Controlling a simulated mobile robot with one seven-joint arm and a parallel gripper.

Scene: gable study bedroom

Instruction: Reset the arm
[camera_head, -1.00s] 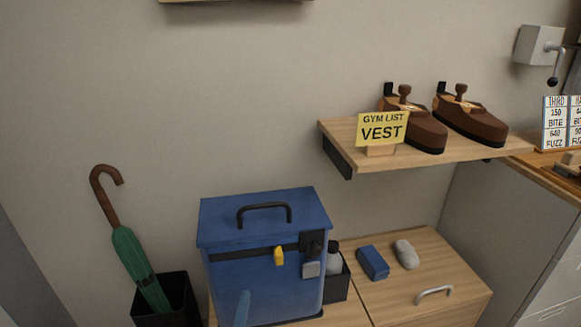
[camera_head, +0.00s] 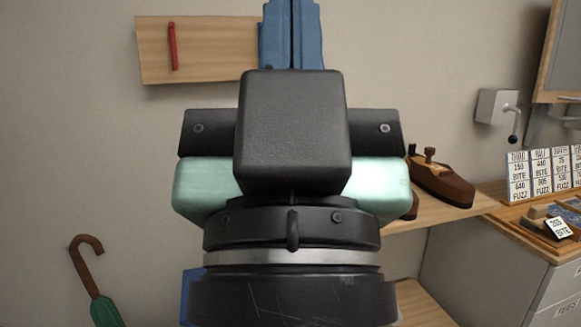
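My gripper (camera_head: 292,32) is raised in the middle of the head view, close to the camera and pointing up. Its two blue fingers lie side by side with only a thin dark line between them, so it looks shut. I see nothing held between them. The black wrist housing and pale green body of my arm fill the centre of the picture.
The wooden board (camera_head: 205,50) on the wall carries a red item (camera_head: 172,46). An umbrella (camera_head: 92,275) stands lower left. My arm hides most of the blue box (camera_head: 188,290).

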